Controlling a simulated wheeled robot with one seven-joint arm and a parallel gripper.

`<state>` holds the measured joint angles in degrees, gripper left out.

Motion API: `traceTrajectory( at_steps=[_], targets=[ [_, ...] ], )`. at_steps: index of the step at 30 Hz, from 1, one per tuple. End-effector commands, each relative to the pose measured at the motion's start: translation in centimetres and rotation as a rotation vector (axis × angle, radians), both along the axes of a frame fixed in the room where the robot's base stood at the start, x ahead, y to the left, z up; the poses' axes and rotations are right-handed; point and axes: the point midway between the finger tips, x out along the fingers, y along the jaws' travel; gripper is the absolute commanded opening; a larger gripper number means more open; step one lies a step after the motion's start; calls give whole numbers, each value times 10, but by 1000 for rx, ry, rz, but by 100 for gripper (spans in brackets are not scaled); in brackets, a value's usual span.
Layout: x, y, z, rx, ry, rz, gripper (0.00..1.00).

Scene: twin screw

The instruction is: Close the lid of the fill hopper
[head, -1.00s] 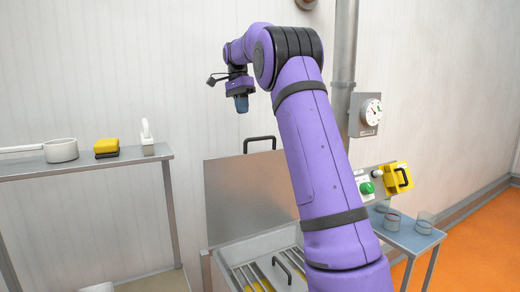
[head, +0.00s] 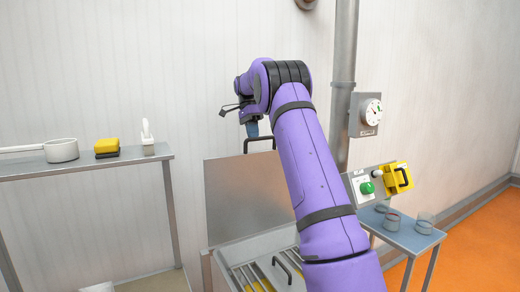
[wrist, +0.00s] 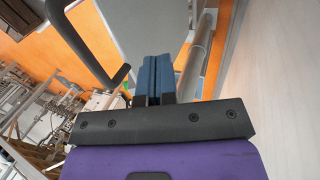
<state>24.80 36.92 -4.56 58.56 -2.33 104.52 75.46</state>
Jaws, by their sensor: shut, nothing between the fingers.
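The hopper lid (head: 240,200) is a grey metal panel standing upright, open, at the back of the fill hopper (head: 228,255). A black bar handle (head: 262,138) rises from its top edge. My gripper (head: 252,130) is at the lid's top edge, close to the left part of the handle. In the wrist view, my gripper's blue fingers (wrist: 153,65) are together and empty. The black handle (wrist: 88,48) lies just left of them, and the grey lid (wrist: 150,18) shows beyond. I cannot tell whether the fingers touch the handle.
Metal bars with a small handle (head: 287,265) lie in the hopper's mouth. A shelf at left holds a white pan (head: 61,150), a yellow sponge (head: 106,147) and a white brush (head: 147,137).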

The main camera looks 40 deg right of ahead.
Motion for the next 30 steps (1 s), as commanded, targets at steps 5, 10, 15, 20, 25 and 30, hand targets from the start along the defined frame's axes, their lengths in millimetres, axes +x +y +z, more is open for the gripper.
traceTrajectory(
  at_steps=[5, 10, 15, 20, 25, 30],
  targets=[
    [-11, 3, -29, 3, 2, -1, 0],
    [-28, 7, -43, 0, -1, 1, 0],
    [-45, 11, -44, 1, 0, 0, 0],
    [-53, 14, -45, 0, -1, 1, 0],
    [-54, 14, -45, 0, -1, 1, 0],
    [-54, 14, -45, 0, -1, 1, 0]
  ],
)
